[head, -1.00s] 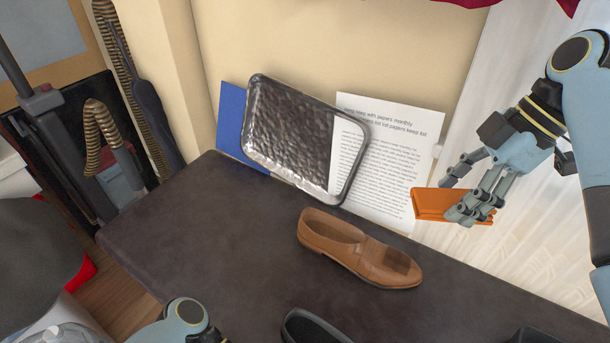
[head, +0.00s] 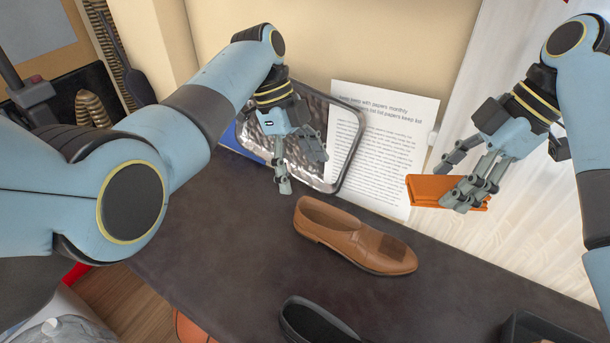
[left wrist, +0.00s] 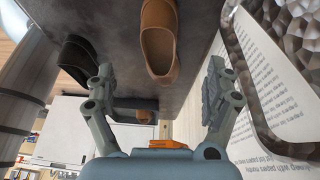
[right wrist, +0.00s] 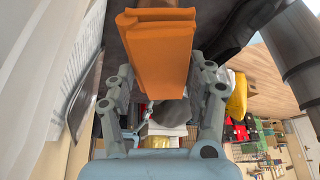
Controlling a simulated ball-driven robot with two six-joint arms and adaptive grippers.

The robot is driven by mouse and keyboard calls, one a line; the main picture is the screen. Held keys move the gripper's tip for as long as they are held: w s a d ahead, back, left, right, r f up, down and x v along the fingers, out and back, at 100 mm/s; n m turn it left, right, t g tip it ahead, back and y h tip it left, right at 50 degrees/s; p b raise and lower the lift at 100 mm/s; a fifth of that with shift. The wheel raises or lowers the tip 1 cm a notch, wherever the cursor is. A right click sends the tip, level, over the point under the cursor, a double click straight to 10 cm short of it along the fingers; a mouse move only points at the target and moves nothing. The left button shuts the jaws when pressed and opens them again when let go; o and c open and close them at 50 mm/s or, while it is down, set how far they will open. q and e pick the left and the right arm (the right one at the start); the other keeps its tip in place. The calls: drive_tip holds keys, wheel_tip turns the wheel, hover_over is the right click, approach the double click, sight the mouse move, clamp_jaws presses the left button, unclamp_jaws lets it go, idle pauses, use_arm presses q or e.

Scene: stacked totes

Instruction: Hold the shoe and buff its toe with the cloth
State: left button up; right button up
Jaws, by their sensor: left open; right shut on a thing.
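The brown shoe (head: 335,232) lies on the dark table, its toe to the right, with a darker patch (head: 392,248) on the toe. It also shows in the left wrist view (left wrist: 158,45). My left gripper (head: 301,175) is open and empty, in the air behind and left of the shoe's heel end, in front of the metal tray. My right gripper (head: 470,188) is shut on the folded orange cloth (head: 425,188), held up to the right of the shoe and apart from it. The cloth fills the upper middle of the right wrist view (right wrist: 160,45).
A dark shoe (head: 312,322) lies at the table's front. A hammered metal tray (head: 345,165) and a printed sheet (head: 385,130) lean on the wall behind. A dark box (head: 545,330) stands at front right. The table (head: 220,240) is bare left of the brown shoe.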

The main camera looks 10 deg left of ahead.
sight(319, 216)
use_arm(q)
drive_tip(key=x, duration=1.1)
drive_tip(key=shift+d+f, duration=0.1)
drive_tip(key=shift+f, duration=0.3)
drive_tip(key=c, duration=1.5)
